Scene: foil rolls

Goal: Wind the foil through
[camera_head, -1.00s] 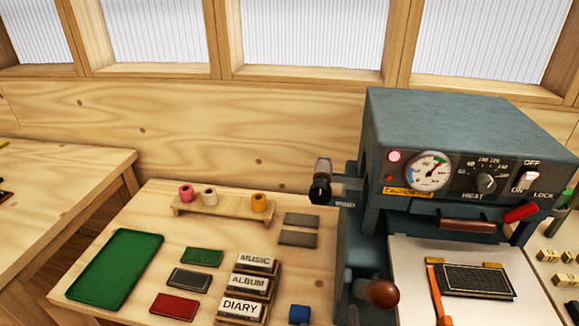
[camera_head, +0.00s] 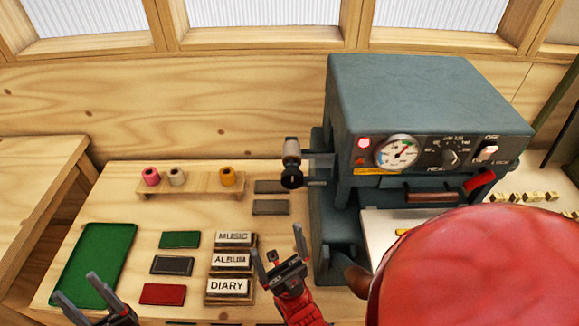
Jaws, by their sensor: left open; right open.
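The grey-blue foil press (camera_head: 430,95) stands at the right, its dial and red lamp facing me.
The green tray (camera_head: 95,262) lies at the left. Green (camera_head: 179,239), dark (camera_head: 172,265) and red (camera_head: 163,294) covers lie beside MUSIC, ALBUM and DIARY blocks (camera_head: 231,262). Two grey plates (camera_head: 270,207) lie near the press. A red part of my own body hides much of the press bed.

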